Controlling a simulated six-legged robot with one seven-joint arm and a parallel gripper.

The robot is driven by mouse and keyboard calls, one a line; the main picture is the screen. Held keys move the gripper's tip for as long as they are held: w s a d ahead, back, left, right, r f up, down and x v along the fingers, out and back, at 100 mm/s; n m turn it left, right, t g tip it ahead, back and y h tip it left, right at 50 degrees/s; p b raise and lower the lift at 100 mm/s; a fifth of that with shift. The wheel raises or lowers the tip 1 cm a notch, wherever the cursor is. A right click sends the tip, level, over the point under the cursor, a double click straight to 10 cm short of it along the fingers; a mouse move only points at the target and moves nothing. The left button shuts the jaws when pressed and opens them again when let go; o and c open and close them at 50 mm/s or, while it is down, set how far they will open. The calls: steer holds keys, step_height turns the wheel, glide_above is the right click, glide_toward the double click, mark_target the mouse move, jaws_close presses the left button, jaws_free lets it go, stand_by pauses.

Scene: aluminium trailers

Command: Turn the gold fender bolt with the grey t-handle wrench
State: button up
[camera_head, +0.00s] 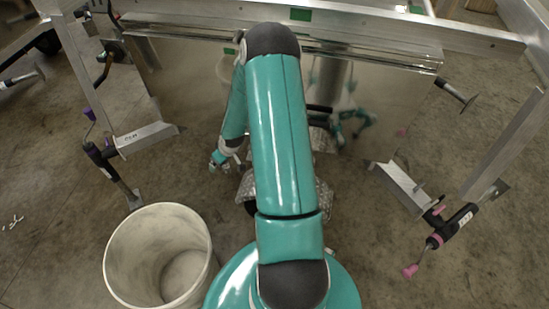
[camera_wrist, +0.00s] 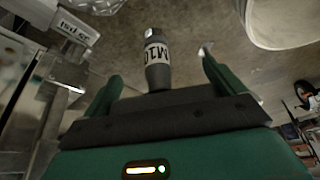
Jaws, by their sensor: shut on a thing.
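In the wrist view, a grey cylindrical tool end (camera_wrist: 157,62), which I take as the t-handle wrench, stands between the green fingers of my gripper (camera_wrist: 160,88). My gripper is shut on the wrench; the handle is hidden. In the head view my gripper (camera_head: 220,160) is low, left of my upper arm and beside the diamond-plate fender (camera_head: 325,195). My arm covers part of that fender. I cannot make out the gold fender bolt in either view.
A white bucket (camera_head: 160,258) stands at the lower left; its rim also shows in the wrist view (camera_wrist: 285,22). The metal trailer side (camera_head: 190,75) lies ahead. Jacks stand at the left (camera_head: 110,160) and right (camera_head: 440,232). Concrete floor is open at the far right.

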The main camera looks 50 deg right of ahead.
steer(key=s+d+f, duration=0.3)
steer(key=s+d, duration=0.3)
steer(key=d, duration=0.1)
steer(key=s+d+f+m, duration=0.1)
steer(key=s+d+f, duration=0.2)
steer(key=s+d, duration=0.3)
steer(key=shift+d, duration=1.1)
steer(key=shift+s, duration=0.15)
steer(key=shift+f, duration=0.15)
